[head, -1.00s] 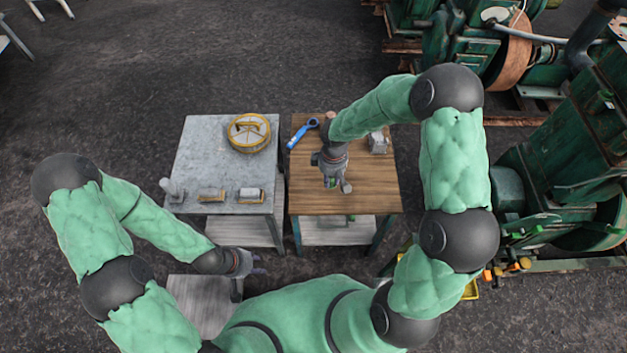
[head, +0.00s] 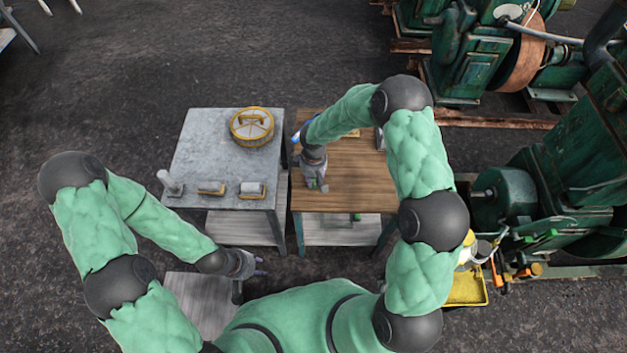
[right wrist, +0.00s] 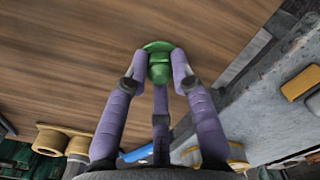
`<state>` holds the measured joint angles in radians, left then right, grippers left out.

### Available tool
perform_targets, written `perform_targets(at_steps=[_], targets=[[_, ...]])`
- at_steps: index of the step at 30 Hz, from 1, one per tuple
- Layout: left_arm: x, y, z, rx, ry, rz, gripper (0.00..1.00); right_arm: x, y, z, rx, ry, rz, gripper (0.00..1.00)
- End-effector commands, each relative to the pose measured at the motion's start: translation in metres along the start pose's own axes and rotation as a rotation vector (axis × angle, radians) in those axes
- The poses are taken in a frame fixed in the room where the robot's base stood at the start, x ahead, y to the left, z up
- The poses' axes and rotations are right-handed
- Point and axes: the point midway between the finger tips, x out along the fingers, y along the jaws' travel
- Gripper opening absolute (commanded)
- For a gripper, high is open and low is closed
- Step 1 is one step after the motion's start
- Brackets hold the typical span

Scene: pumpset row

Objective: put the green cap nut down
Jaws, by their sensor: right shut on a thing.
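The green cap nut (right wrist: 159,66) sits between the fingertips of my right gripper (right wrist: 158,80) in the right wrist view, and the fingers are shut on it. In the head view my right gripper (head: 316,182) is over the left part of the wooden table (head: 355,190), pointing down; the nut shows there only as a small green spot. I cannot tell whether the nut touches the wood. My left gripper (head: 248,265) is low at the left, above a small grey table and away from the nut; its fingers are too small to read.
A grey table (head: 205,145) stands left of the wooden one, across a narrow gap. It holds a round yellow-rimmed container (head: 252,127) and several small items along its front. A blue tool (head: 299,134) is partly hidden behind my right arm. Green machinery (head: 560,180) stands at the right.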

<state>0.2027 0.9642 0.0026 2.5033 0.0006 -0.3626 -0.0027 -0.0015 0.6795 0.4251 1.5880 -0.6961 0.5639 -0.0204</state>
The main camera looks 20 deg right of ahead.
Motion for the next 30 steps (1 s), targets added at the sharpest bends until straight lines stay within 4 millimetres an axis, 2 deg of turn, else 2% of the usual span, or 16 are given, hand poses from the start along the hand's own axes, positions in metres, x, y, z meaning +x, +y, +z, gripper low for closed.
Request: perform_targets(at_steps=[11,12,14,26,30], targets=[[0.003,-0.001,0.000,0.000,0.001,0.000,0.40,0.003,0.001,-0.001,0.000,0.002,0.001,0.00],[0.002,-0.001,0.000,0.000,0.001,0.000,0.40,0.002,0.001,0.000,0.000,0.001,0.001,0.34],[0.002,-0.001,0.000,0.000,0.001,0.000,0.40,0.002,0.001,0.000,0.000,0.001,0.001,0.49],[-0.001,0.000,0.000,0.000,0.001,0.000,0.40,-0.001,0.000,0.000,0.000,0.001,0.001,0.49],[-0.008,0.003,0.000,0.000,0.001,0.000,0.40,-0.018,0.001,-0.001,0.000,0.002,0.002,0.49]])
